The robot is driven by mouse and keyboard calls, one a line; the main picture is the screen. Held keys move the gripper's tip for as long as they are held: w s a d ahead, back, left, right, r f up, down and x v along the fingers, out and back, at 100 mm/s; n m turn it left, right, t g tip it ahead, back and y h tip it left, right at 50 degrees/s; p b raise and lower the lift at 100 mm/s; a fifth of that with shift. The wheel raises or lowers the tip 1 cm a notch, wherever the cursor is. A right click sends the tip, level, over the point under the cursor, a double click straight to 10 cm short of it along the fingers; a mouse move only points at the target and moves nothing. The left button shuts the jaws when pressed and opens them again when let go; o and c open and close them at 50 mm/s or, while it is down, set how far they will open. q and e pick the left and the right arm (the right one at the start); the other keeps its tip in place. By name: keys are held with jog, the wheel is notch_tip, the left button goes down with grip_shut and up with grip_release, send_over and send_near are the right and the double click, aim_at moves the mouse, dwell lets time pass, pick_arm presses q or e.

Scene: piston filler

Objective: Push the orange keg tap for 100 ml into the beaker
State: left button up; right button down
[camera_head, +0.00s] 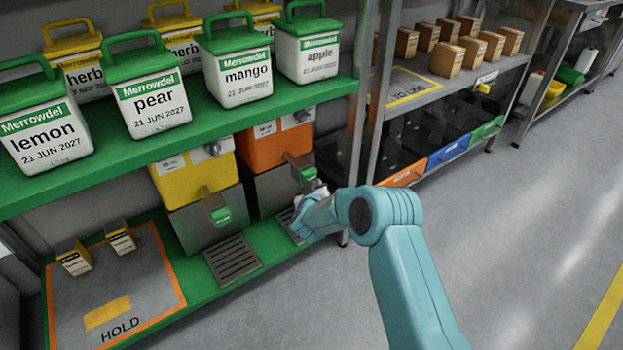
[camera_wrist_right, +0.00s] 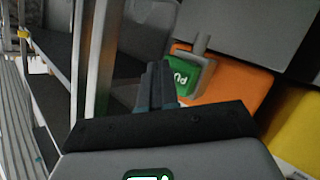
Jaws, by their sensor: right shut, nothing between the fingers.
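The orange keg (camera_head: 262,148) stands on the lower green shelf, right of the yellow keg (camera_head: 172,180). Its tap (camera_head: 309,174) has a green push pad, which shows in the right wrist view (camera_wrist_right: 183,76) with partly readable lettering. My right gripper (camera_wrist_right: 158,72) is shut and empty, its fingertips just left of the green pad in that view. I cannot tell if they touch it. In the head view my right wrist (camera_head: 318,212) is in front of and below the tap, hiding the space under it. I cannot make out the beaker. My left gripper is out of view.
A drip grate (camera_head: 232,260) lies under the yellow keg. The HOLD mat (camera_head: 140,270) carries two small boxes at lower left. Labelled tubs with green and yellow lids fill the upper shelf (camera_head: 200,130) above the kegs. The floor at right is clear.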

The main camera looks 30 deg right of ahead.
jog(key=shift+w, duration=0.25)
jog(key=shift+w+a, duration=0.1)
jog(key=shift+w, duration=0.6)
dwell(0.6)
jog(key=shift+s, duration=0.1)
jog(key=shift+s+p, duration=0.3)
jog(key=shift+s, duration=0.75)
jog(key=s, duration=0.1)
jog(key=s+p, duration=0.1)
jog(key=s, duration=0.3)
jog(key=shift+d, duration=0.3)
dwell(1.4)
